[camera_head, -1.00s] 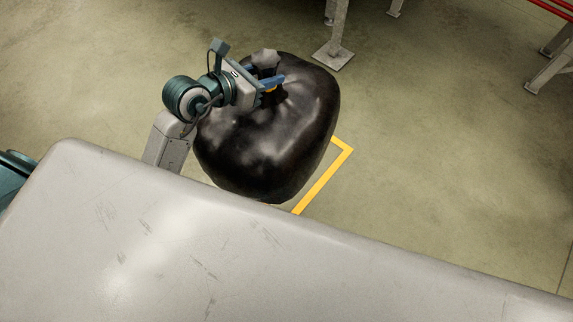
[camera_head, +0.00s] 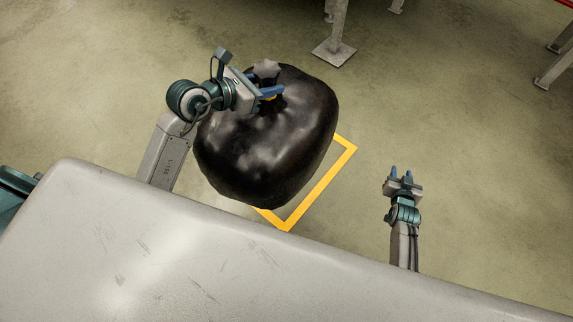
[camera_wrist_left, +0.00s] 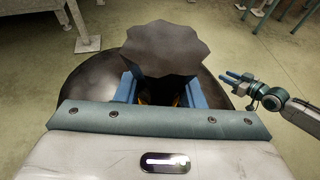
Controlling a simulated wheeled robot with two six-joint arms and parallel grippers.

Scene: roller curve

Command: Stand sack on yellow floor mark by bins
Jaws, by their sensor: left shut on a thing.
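A large black sack (camera_head: 265,150) stands upright in the head view, its gathered neck held at the top. My left gripper (camera_head: 270,92) is shut on that neck. In the left wrist view the sack's flared top (camera_wrist_left: 165,48) sticks up between the blue fingers, and its dark body spreads out below. The yellow floor mark (camera_head: 322,184) shows as an outline along the sack's right and front sides; the rest is hidden behind the sack. I cannot tell whether the sack touches the floor. My right gripper (camera_head: 401,174) is open and empty, right of the mark.
Grey metal legs with foot plates (camera_head: 335,50) stand on the floor behind the sack, and more legs (camera_head: 555,65) show at the far right. The floor between them and my right gripper is clear. No bins are recognisable.

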